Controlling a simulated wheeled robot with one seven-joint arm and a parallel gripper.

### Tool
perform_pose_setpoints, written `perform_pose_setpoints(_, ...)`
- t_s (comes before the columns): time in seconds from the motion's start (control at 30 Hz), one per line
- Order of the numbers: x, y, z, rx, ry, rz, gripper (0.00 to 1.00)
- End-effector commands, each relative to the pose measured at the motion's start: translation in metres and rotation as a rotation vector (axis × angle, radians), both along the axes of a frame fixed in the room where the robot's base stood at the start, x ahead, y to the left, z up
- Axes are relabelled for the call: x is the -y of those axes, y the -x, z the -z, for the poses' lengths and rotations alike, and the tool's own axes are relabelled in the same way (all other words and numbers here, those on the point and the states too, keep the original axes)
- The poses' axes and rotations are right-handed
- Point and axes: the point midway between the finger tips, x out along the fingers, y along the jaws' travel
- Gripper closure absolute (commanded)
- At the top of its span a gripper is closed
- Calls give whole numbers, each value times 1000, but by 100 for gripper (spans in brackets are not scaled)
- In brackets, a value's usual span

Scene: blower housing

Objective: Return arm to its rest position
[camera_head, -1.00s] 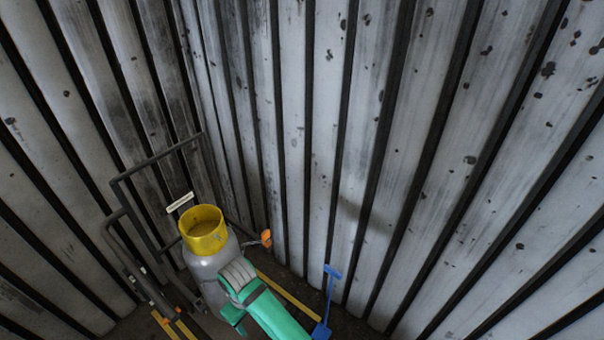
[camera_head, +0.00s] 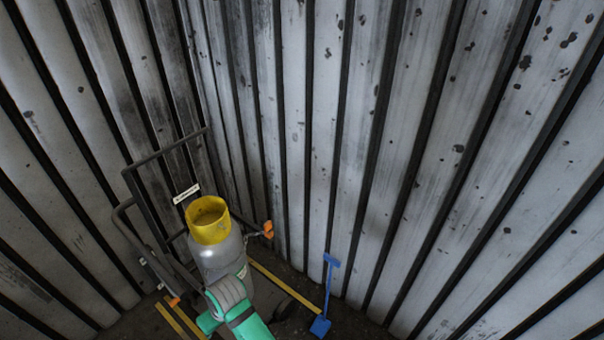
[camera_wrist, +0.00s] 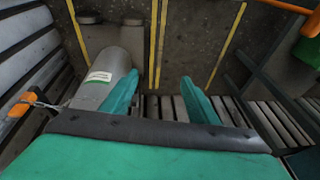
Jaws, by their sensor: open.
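My arm shows in green and grey at the bottom of the head view, in front of the lower part of a grey gas cylinder with a yellow collar (camera_head: 208,222). In the wrist view my gripper (camera_wrist: 160,95) has two green fingers spread apart with nothing between them. The grey cylinder (camera_wrist: 108,75) with a white and green label lies beside the left finger in that view; whether they touch I cannot tell. The fingertips are not clear in the head view.
A dark tubular cart frame (camera_head: 150,190) stands around the cylinder. A blue shovel (camera_head: 325,295) leans by the corrugated metal wall (camera_head: 420,150). Yellow lines (camera_head: 285,288) mark the dark floor. An orange-tipped part (camera_head: 268,229) juts out right of the cylinder.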

Motion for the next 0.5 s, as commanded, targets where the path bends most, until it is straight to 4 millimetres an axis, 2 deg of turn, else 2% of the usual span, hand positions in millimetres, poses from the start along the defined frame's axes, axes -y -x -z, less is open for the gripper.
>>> perform_pose_setpoints(0.2, -57, 6, -17, 70, -221, 85, 46)
perform_pose_setpoints(0.3, -77, 7, -27, 109, -327, 145, 46)
perform_pose_setpoints(0.5, -98, 11, -44, 176, -500, 280, 46)
